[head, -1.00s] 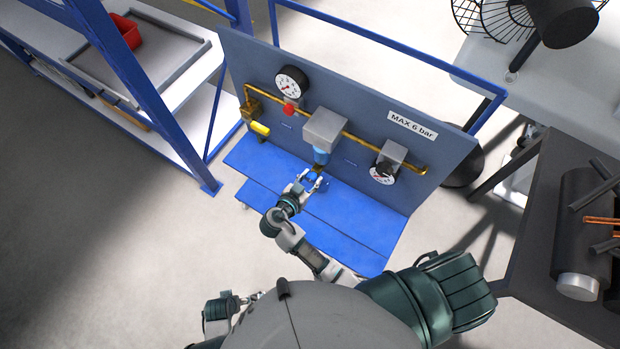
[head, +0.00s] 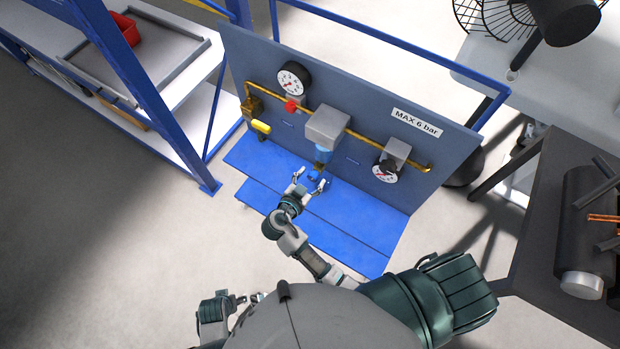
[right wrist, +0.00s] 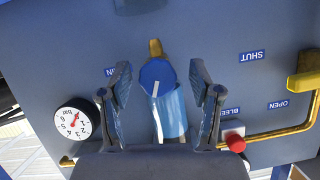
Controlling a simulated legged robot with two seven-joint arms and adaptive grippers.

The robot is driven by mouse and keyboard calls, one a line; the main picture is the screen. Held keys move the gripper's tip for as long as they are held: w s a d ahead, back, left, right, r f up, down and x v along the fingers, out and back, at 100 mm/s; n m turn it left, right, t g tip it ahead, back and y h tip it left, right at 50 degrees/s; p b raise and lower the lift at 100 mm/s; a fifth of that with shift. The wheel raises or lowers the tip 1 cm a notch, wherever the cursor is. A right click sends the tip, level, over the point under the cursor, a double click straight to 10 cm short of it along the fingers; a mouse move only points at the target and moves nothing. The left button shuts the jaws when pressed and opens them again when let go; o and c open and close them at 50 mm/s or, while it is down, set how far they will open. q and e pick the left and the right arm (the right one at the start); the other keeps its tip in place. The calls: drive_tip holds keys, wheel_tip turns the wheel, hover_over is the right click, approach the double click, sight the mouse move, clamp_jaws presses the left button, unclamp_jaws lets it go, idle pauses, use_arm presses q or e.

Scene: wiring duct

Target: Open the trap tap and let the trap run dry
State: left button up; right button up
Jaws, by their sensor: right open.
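The trap hangs under a grey box (head: 327,126) on the panel, with a blue bowl (head: 322,154). Below the bowl is the blue round tap (head: 314,175). In the right wrist view the tap (right wrist: 157,73) faces me with a white mark, in front of the blue bowl (right wrist: 172,115); a brass piece (right wrist: 155,48) shows beyond it. My right gripper (head: 309,183) is open, its fingers apart on either side of the tap and holding nothing; they also show in the right wrist view (right wrist: 160,95). My left gripper (head: 248,299) is low at the left, partly hidden.
The panel carries a gauge (head: 293,79), a red knob (head: 291,106), a yellow lever (head: 261,127), a regulator dial (head: 386,172) and a brass pipe (head: 360,138). A blue shelf (head: 340,215) lies below. A blue rack post (head: 150,95) stands left, a dark table (head: 535,210) right.

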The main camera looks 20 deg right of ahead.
wheel_tip(320, 180, up, 9)
drive_tip(key=shift+r, duration=0.15)
drive_tip(key=shift+a+r, duration=0.1)
drive_tip(key=shift+r, duration=0.25)
